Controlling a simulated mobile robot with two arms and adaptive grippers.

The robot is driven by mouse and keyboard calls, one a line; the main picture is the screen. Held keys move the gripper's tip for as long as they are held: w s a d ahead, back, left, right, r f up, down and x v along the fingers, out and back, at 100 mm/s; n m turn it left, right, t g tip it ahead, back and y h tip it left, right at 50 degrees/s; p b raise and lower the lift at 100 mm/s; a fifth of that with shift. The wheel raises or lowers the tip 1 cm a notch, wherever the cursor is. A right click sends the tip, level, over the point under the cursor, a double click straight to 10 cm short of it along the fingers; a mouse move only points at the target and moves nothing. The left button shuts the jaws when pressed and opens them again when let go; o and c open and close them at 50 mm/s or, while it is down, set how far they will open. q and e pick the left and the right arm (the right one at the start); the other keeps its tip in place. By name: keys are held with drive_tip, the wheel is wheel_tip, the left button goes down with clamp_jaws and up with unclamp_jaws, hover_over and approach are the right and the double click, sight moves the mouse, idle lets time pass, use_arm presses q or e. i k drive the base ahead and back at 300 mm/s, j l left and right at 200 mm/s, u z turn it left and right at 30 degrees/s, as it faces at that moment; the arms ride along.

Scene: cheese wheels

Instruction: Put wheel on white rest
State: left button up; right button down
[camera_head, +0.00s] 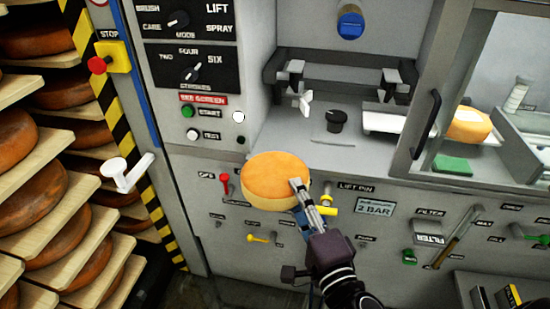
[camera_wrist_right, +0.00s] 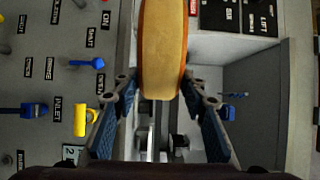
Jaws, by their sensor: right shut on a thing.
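An orange-topped cheese wheel (camera_head: 280,175) is held in front of the grey machine's panel. My right gripper (camera_head: 302,194) reaches up from below and is shut on the wheel's near right edge. In the right wrist view the wheel (camera_wrist_right: 163,50) stands edge-on between the two fingertips (camera_wrist_right: 158,84). A white plate (camera_head: 398,124) lies on the machine's deck to the right, running toward the glass; I cannot tell whether it is the white rest. A white bracket-like piece (camera_head: 126,172) sticks out at the left post. My left gripper is not in view.
Wooden shelves with several brown cheese wheels (camera_head: 32,185) stand at left. A glass-fronted compartment (camera_head: 470,80) at right holds a yellow-orange piece (camera_head: 469,126) and a green block (camera_head: 452,165). A black knob (camera_head: 337,121) and dark clamps stand on the deck. Levers stick out of the lower panel.

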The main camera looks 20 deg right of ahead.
sight(112, 165)
drive_tip(key=l+u, duration=0.1)
drive_tip(key=u, duration=0.35)
drive_tip(key=i+l+u, duration=0.1)
drive_tip(key=u, duration=0.35)
drive_tip(key=l+u, duration=0.2)
drive_tip(key=u, duration=0.25)
drive_tip(key=l+u, duration=0.15)
drive_tip(key=u, duration=0.3)
